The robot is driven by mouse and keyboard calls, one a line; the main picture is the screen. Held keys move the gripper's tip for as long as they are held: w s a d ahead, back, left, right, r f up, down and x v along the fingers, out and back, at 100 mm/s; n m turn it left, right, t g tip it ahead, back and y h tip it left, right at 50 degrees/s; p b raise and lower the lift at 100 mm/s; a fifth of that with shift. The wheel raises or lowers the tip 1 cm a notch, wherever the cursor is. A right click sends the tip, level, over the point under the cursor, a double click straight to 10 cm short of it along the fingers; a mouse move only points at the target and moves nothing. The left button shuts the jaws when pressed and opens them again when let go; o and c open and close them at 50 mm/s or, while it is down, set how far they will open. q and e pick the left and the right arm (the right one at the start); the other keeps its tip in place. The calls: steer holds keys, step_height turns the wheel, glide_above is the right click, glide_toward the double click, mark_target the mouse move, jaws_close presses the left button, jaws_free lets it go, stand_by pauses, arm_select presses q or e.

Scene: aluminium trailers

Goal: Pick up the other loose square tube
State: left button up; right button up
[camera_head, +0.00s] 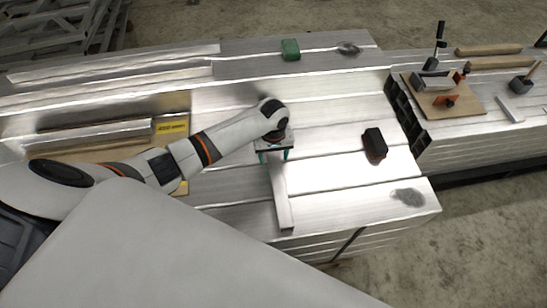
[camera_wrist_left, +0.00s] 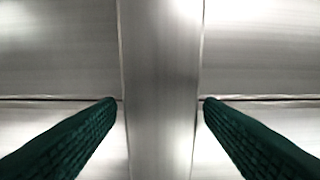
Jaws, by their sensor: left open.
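A loose square tube (camera_head: 283,200) of bare aluminium lies on the stack of large aluminium profiles (camera_head: 335,180), running away from the front edge. My left gripper (camera_head: 275,157) is over its far part, with one teal finger to each side. In the left wrist view the tube (camera_wrist_left: 160,60) runs straight up the middle between the two dark green ribbed finger pads of the gripper (camera_wrist_left: 160,103). A gap shows on both sides, so the gripper is open around or above the tube. The gripper's height over the tube is hard to tell. My right gripper is out of view.
A black block (camera_head: 375,143) lies right of the tube, and a green block (camera_head: 290,49) lies at the back. A yellow label (camera_head: 172,127) is by my left forearm. A wooden board (camera_head: 470,100) with clamps is on the right stack, with a short light bar (camera_head: 510,108) beside it.

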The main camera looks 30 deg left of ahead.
arm_select(q)
jaws_close()
steer(key=shift+w+r, duration=0.1)
